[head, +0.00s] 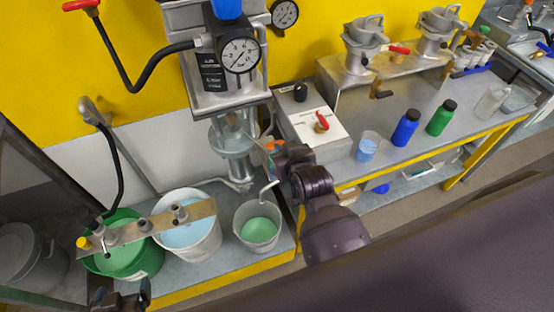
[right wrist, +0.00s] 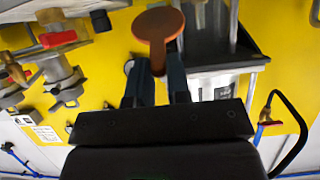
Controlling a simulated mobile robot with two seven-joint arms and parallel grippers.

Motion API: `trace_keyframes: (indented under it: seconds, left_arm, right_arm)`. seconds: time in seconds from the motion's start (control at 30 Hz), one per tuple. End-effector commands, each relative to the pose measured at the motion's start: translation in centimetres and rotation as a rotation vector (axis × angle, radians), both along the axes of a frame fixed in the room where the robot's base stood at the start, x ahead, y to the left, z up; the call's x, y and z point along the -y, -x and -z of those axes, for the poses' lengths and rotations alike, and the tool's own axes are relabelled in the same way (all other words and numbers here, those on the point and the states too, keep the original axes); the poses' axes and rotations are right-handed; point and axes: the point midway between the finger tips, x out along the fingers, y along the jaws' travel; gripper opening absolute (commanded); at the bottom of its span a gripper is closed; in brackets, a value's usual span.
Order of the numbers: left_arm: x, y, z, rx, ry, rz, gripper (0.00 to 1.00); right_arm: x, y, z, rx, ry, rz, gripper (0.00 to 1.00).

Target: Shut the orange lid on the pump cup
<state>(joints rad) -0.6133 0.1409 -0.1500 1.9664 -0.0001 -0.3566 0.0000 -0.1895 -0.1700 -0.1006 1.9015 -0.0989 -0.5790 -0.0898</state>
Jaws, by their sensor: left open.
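The pump cup (head: 232,140) is a clear, funnel-like cup under the pump in the head view, with a metal pipe below it. The orange lid (head: 271,145) shows as a small orange patch right of the cup, partly hidden by my right gripper (head: 268,150). In the right wrist view the lid (right wrist: 158,22) is a round disc with a narrow tab between the fingertips of my right gripper (right wrist: 158,72). I cannot tell whether the fingers grip the tab or only stand around it. My left gripper (head: 122,298) is open and empty at the bottom left, apart from the buckets.
A pressure gauge (head: 240,55) sits above the cup. A green bucket (head: 125,262), a white bucket (head: 190,235) and a smaller bucket (head: 258,232) stand below. A switch box (head: 312,125) stands right of the cup. Blue (head: 405,128) and green (head: 441,118) bottles stand further right.

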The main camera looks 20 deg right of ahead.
Motion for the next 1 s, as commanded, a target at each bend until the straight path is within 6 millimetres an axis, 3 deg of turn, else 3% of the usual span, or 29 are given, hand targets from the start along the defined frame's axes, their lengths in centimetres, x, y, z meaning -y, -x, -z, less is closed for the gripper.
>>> trace_keyframes:
  seconds: [0.2, 0.57, 1.0]
  left_arm:
    - [0.0, -0.1, 0.5, 0.002, 0.000, 0.000, 0.92]
    - [0.0, 0.0, 0.5, 0.000, 0.000, 0.000, 0.92]
    - [0.0, 0.0, 1.9, -0.001, 0.000, 0.000, 0.92]
  right_arm:
    - [0.0, 0.9, 1.7, -0.004, 0.001, 0.000, 0.13]
    - [0.0, 1.0, 1.9, -0.004, 0.000, 0.000, 0.13]
    - [0.1, 1.6, 4.7, -0.004, 0.001, 0.000, 0.13]
